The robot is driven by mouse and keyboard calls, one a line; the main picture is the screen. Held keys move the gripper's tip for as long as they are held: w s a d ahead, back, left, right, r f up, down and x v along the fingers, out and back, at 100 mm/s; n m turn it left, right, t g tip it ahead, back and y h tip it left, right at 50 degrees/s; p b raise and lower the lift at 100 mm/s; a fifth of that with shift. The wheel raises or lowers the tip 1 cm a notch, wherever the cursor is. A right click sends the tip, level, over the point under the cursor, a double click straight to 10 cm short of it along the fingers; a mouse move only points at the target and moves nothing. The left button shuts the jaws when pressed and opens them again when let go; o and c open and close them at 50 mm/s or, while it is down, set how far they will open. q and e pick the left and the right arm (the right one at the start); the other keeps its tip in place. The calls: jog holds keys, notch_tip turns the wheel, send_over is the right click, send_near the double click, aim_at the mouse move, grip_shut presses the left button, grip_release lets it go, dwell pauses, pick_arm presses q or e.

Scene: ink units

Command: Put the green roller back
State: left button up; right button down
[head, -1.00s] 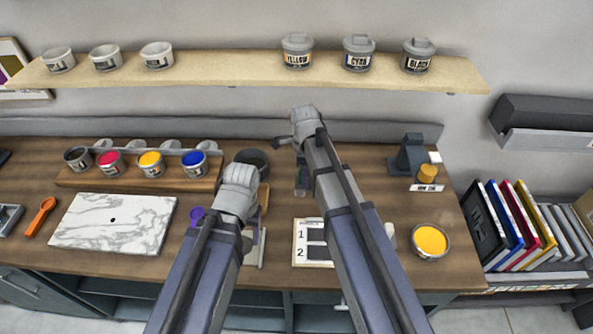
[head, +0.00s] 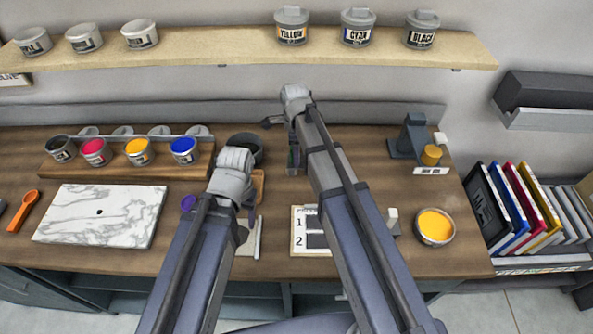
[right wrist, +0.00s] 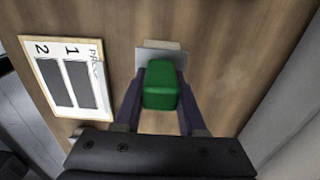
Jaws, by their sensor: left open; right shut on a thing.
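The green roller (right wrist: 160,85) is a green block between the two dark purple fingers of my right gripper (right wrist: 160,98) in the right wrist view. My right gripper is shut on it.
A card marked 1 and 2 (head: 311,240) lies on the wooden bench. An ink cup rack (head: 120,170), a marble slab (head: 100,228) and an orange spoon (head: 22,211) are at left. A yellow ink cup (head: 435,226) and dark stand (head: 410,140) are at right. A shelf (head: 230,50) hangs above.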

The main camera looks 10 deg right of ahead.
pick_arm(q)
jog(key=shift+f, duration=0.5)
pick_arm(e)
jog(key=shift+f, duration=0.5)
pick_arm(q)
notch_tip(320, 180, down, 4)
jog(key=b, duration=0.4)
jog(key=shift+r, duration=0.15)
pick_arm(e)
notch_tip(320, 180, down, 4)
jog(key=shift+r, duration=0.1)
pick_arm(q)
jog(key=shift+r, duration=0.1)
pick_arm(e)
jog(key=shift+r, duration=0.15)
